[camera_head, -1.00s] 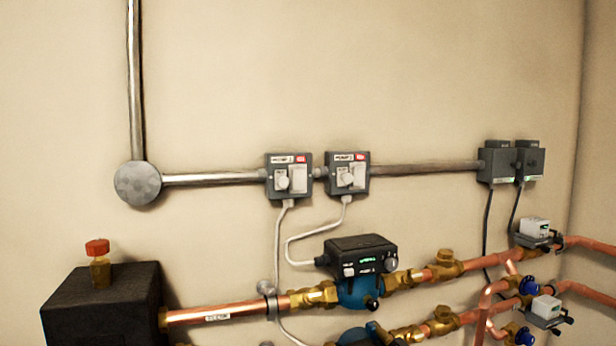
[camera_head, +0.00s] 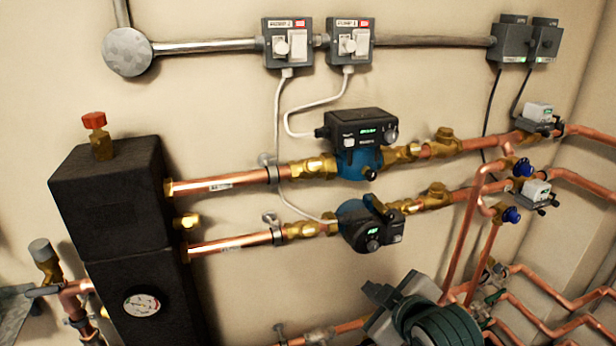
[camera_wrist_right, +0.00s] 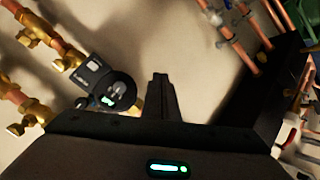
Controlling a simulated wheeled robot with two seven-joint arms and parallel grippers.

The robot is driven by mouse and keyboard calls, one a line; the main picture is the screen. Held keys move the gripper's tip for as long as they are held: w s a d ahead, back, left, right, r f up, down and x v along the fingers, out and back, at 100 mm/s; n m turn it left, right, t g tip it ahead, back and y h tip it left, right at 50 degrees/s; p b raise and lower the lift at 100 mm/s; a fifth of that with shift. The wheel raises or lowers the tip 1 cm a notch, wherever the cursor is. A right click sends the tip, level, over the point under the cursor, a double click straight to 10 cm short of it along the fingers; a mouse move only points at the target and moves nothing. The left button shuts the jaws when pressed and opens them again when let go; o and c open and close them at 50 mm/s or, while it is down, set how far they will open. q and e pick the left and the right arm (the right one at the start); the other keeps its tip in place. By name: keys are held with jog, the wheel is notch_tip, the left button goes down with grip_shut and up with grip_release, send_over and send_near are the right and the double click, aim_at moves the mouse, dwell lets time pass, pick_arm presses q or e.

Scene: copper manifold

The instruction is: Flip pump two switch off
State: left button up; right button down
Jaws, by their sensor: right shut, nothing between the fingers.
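Two grey switch boxes sit on the wall conduit in the head view. The left box (camera_head: 288,43) carries a label that seems to end in 2, and its cable runs down to the lower pump (camera_head: 369,225). The right box (camera_head: 350,42) has a label that seems to end in 1. My right gripper (camera_head: 374,289) is low, well below the boxes, shut and empty. Its dark fingers (camera_wrist_right: 160,80) show in the right wrist view. My left gripper is out of view.
The upper pump (camera_head: 361,145) and copper pipes (camera_head: 230,182) lie between my right gripper and the boxes. A black block (camera_head: 110,200) with a gauge stands at left. Two grey boxes (camera_head: 527,42) hang at upper right. The wall around the switches is clear.

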aim_at(302, 36)
jog(key=w+a+r+n+t+y, duration=0.1)
jog(key=w+a+r+n+t, duration=0.15)
jog(key=r, duration=0.95)
jog(key=w+a+r+n+t+y, duration=0.1)
jog(key=w+a+r+n+t, duration=0.15)
jog(key=r, duration=0.95)
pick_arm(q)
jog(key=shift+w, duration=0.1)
pick_arm(e)
jog(key=s+a+r+n+t, duration=0.1)
jog(key=s+r+n, duration=0.1)
jog(key=r, duration=0.7)
jog(key=s+a+r+n+t+y, duration=0.1)
jog(key=s+a+r+n, duration=0.1)
jog(key=r, duration=0.7)
jog(key=shift+s+a+r+n, duration=0.25)
jog(key=shift+s+n, duration=0.5)
jog(key=shift+n, duration=0.45)
